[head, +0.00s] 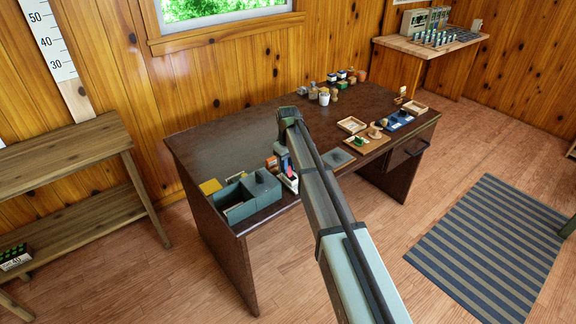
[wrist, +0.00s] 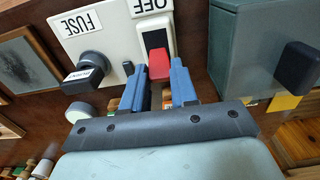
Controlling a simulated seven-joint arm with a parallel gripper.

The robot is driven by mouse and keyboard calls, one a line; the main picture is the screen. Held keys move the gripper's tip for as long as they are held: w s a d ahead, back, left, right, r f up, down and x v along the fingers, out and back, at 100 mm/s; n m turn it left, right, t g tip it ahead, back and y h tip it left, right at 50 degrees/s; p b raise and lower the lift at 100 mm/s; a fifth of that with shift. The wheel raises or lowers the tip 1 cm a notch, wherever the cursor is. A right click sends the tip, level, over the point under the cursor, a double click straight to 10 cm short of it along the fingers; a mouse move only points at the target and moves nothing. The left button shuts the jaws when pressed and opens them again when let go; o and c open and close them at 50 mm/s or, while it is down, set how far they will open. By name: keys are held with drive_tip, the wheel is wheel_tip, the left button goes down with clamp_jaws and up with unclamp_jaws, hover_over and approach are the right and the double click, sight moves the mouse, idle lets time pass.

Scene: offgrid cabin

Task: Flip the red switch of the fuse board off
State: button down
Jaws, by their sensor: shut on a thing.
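The fuse board (wrist: 105,38) is a white panel that fills the upper middle of the wrist view. Its FUSE and OFF labels read upside down. The red switch (wrist: 158,64) sits in a black slot below the OFF label (wrist: 152,6) in the picture. My gripper (wrist: 160,78) has blue fingers, one on each side of the red switch, shut on it. In the head view my gripper (head: 283,158) points down at the board (head: 291,184) near the desk's front edge, and my arm hides part of the board.
A black fuse knob (wrist: 88,66) stands on the board beside the switch. A grey-green box (wrist: 232,60) with a black knob is close on the right. On the dark desk (head: 215,140) are trays and small items at the right; its back left is clear.

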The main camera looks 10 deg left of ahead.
sight(290, 174)
drive_tip(key=shift+s+d, duration=0.1)
drive_tip(key=shift+s, duration=0.05)
drive_tip(key=shift+s+d+r+t+y, duration=0.1)
drive_tip(key=shift+s+d+t+y, duration=0.3)
drive_tip(key=shift+t+y, duration=0.2)
drive_tip(key=shift+s+d+t+y, duration=0.4)
drive_tip(key=shift+s+t+y, duration=0.15)
drive_tip(key=shift+t+y, duration=0.35)
drive_tip(key=shift+s+d+f+t+y, duration=0.1)
drive_tip(key=shift+s+d+t+y, duration=0.2)
drive_tip(key=shift+t+y, duration=0.25)
drive_tip(key=shift+s+d+f+t+y, duration=0.15)
drive_tip(key=shift+d+t+y, duration=0.1)
drive_tip(key=shift+t+y, duration=0.3)
drive_tip(key=shift+s+d+f+t+y, duration=0.2)
drive_tip(key=shift+d+t+y, duration=0.1)
drive_tip(key=shift+t+y, duration=0.4)
drive_tip(key=c, duration=0.9)
unclamp_jaws()
